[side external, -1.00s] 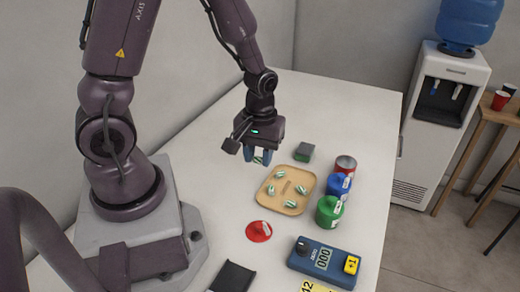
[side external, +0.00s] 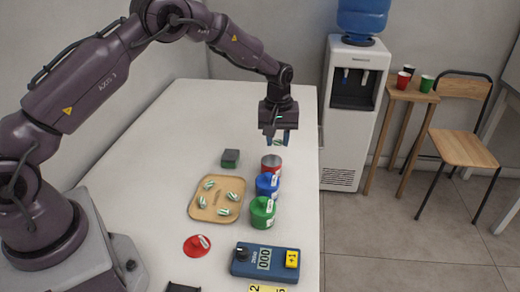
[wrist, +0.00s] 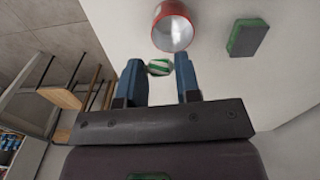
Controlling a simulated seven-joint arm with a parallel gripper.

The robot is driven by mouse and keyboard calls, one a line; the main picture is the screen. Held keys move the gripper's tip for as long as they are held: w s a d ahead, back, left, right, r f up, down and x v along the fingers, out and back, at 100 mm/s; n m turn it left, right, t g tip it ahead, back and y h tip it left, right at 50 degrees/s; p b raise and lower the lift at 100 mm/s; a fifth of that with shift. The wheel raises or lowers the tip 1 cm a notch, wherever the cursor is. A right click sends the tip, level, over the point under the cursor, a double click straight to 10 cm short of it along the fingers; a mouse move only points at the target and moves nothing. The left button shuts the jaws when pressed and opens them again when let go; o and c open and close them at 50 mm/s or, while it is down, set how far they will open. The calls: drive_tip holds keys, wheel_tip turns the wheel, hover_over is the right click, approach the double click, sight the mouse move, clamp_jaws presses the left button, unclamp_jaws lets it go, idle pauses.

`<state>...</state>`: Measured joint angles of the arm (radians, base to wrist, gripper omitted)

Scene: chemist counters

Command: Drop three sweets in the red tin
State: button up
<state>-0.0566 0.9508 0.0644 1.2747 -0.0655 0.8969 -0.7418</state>
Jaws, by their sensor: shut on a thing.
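My gripper (side external: 279,142) is shut on a green-and-white striped sweet (side external: 278,143), held above and close to the red tin (side external: 271,163). In the wrist view the sweet (wrist: 160,67) sits between the two blue fingers (wrist: 160,72). The red tin (wrist: 173,30) is open there, with its mouth just beyond the fingertips, and its inside looks empty as far as I see. Several similar sweets (side external: 203,202) lie apart on a tan tray (side external: 217,217).
A blue tin (side external: 267,184) and a green tin (side external: 263,212), both lidded, stand in front of the red tin. A dark green-edged block (side external: 230,158) lies behind the tray. A blue counter device (side external: 265,261) reads 000. The counter's right edge is near the tins.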

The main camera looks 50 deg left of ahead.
sight(277, 141)
drive_tip(key=shift+s+f, duration=0.15)
drive_tip(key=shift+f, duration=2.8)
drive_tip(key=o, duration=1)
drive_tip(key=shift+r, duration=0.1)
wheel_tip(277, 141, up, 13)
drive_tip(key=shift+f, duration=0.1)
